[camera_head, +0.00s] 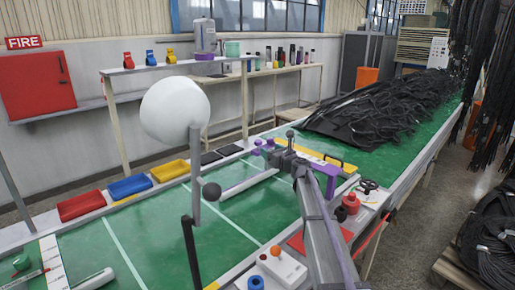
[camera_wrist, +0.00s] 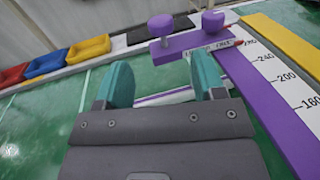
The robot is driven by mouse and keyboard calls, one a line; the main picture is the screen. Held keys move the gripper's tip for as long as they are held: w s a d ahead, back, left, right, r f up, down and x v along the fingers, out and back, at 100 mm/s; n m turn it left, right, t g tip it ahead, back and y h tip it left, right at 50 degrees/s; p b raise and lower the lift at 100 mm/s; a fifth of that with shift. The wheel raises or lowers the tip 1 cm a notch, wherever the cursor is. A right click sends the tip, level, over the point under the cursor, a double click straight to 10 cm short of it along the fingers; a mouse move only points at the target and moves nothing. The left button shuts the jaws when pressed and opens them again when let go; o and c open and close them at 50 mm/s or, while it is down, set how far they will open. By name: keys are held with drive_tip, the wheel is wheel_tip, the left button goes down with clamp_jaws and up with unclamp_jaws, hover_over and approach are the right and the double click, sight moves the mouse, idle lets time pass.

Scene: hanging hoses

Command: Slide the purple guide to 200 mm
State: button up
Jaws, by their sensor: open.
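The purple guide (camera_wrist: 190,43) is a flat block with two round purple knobs on top, beyond my fingertips in the wrist view. Its right end meets a white scale on a long purple rail (camera_wrist: 265,105), past the 240 mark, with 200 and 160 nearer to me. Red and dark print there is too small to read surely. The guide (camera_head: 258,151) shows small in the head view, just left of my gripper (camera_head: 277,155). My gripper has teal fingers (camera_wrist: 160,82), spread apart and empty, short of the guide and left of the scale.
A yellow strip (camera_wrist: 285,43) runs right of the scale. Red, blue (camera_head: 130,187) and yellow trays line the bench's far edge. A white ball (camera_head: 175,108) on a post stands at the left. Black hoses (camera_head: 395,112) are piled behind. Green bench surface (camera_head: 150,245) lies open at the left.

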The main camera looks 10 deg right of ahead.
sight(261, 144)
drive_tip(key=x, duration=1)
drive_tip(key=shift+w, duration=0.25)
drive_tip(key=shift+s, duration=0.15)
clamp_jaws()
